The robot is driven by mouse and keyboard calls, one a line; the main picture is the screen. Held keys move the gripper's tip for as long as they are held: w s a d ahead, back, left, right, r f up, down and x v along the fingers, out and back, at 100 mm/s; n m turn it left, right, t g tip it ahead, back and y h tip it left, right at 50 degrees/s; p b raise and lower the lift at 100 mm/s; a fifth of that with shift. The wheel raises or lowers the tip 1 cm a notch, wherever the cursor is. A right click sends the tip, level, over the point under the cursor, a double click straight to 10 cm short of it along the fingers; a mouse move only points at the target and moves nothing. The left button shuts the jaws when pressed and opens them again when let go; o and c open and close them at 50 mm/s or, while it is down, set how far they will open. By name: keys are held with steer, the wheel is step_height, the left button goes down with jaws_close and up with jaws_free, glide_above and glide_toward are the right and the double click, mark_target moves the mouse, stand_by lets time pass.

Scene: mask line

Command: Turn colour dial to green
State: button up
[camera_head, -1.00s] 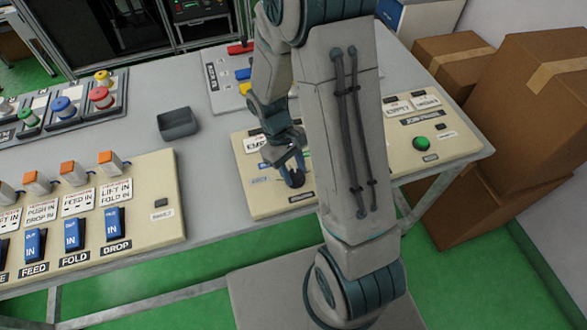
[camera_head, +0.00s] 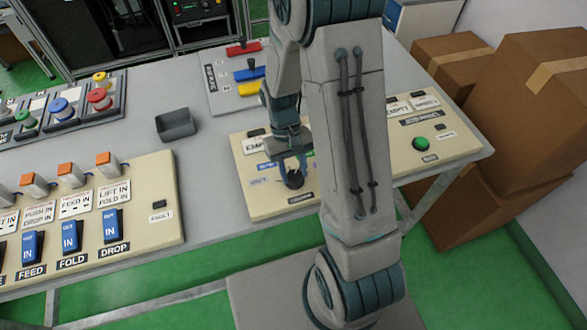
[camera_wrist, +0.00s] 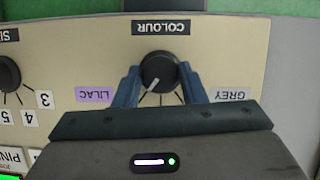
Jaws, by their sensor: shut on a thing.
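The colour dial (camera_wrist: 158,72) is a round black knob on a cream panel (camera_wrist: 75,60), under an upside-down COLOUR plate (camera_wrist: 161,27) in the wrist view. Its white pointer line slants toward the lower left of that view. A LILAC label (camera_wrist: 95,95) lies left of the dial and a GREY label (camera_wrist: 230,94) right. My gripper (camera_wrist: 158,80) has one blue finger on each side of the dial and is shut on it. In the head view, my gripper (camera_head: 294,172) reaches down to the dial (camera_head: 295,180). My gripper body hides the other colour labels in the wrist view.
Another black dial (camera_wrist: 8,73) with number labels sits to the left in the wrist view. In the head view, a green button (camera_head: 421,144) is on the panel's right part. A grey tray (camera_head: 176,124) and a switch panel (camera_head: 150,180) stand to the left.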

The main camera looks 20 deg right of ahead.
steer(key=shift+w, duration=0.1)
steer(key=o, duration=1)
steer(key=shift+r, duration=0.1)
steer(key=v, duration=1.3)
steer(key=shift+r, duration=0.35)
step_height(320, 180, up, 5)
steer(key=t, duration=0.3)
glide_above(293, 173)
steer(key=s+t, duration=0.1)
steer(key=s, duration=0.1)
steer(key=s+r+t, duration=0.1)
steer(key=s+t, duration=0.1)
steer(key=s, duration=0.1)
steer(key=s+r+t, duration=0.1)
steer(key=s, duration=0.2)
steer(key=shift+s+m+t, duration=0.15)
steer(key=shift+m+t, duration=0.15)
steer(key=shift+m, duration=0.1)
